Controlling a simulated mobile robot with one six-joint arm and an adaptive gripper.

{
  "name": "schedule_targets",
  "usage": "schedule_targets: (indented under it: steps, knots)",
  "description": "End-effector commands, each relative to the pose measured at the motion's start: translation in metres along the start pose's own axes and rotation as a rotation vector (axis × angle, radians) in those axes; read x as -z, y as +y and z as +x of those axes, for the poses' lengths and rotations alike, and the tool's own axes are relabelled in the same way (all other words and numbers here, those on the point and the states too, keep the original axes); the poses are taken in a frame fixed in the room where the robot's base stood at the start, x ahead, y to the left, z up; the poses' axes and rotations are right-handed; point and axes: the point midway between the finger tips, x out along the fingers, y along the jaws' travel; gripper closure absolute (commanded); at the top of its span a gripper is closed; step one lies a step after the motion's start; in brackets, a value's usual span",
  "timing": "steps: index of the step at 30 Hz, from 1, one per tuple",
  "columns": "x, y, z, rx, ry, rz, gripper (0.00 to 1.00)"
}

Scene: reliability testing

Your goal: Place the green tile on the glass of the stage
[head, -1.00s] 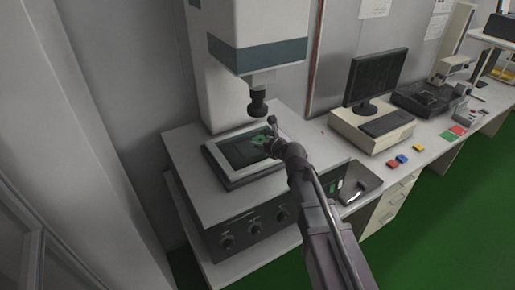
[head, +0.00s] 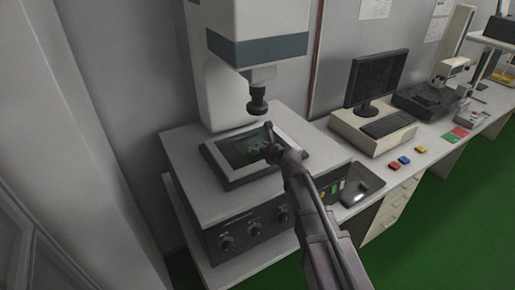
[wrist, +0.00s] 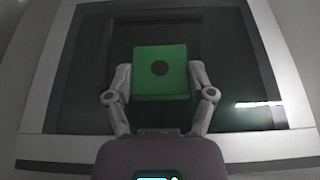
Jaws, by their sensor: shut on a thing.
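The green tile (wrist: 160,84) has a dark round spot in its middle and sits between the two fingers of my gripper (wrist: 160,80) in the wrist view. The fingers are shut on its left and right sides. In the head view the tile (head: 256,147) is small and partly hidden by my gripper (head: 265,146). In the wrist view the glass (wrist: 232,60) spreads behind the tile. I cannot tell whether the tile touches the glass.
The microscope's dark objective (head: 258,102) hangs close above and behind my gripper. To the right are a dark tray (head: 362,186), small coloured blocks (head: 404,160), a keyboard (head: 388,124) and a monitor (head: 376,80). A wall panel stands close at left.

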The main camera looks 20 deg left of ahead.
Motion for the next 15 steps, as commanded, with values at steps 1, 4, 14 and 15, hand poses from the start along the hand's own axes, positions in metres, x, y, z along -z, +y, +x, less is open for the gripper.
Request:
schedule_targets:
  steps: [1,4,14,15]
  knots:
    - [-0.0001,0.0001,0.0001,0.000,0.000,0.000,0.77]
    - [0.0019,0.0001,0.0009,0.000,0.000,0.000,0.77]
    - [0.0026,0.0003,0.0012,0.000,0.000,0.000,0.00]
    - [0.0025,0.0004,0.0012,0.000,0.000,0.000,0.00]
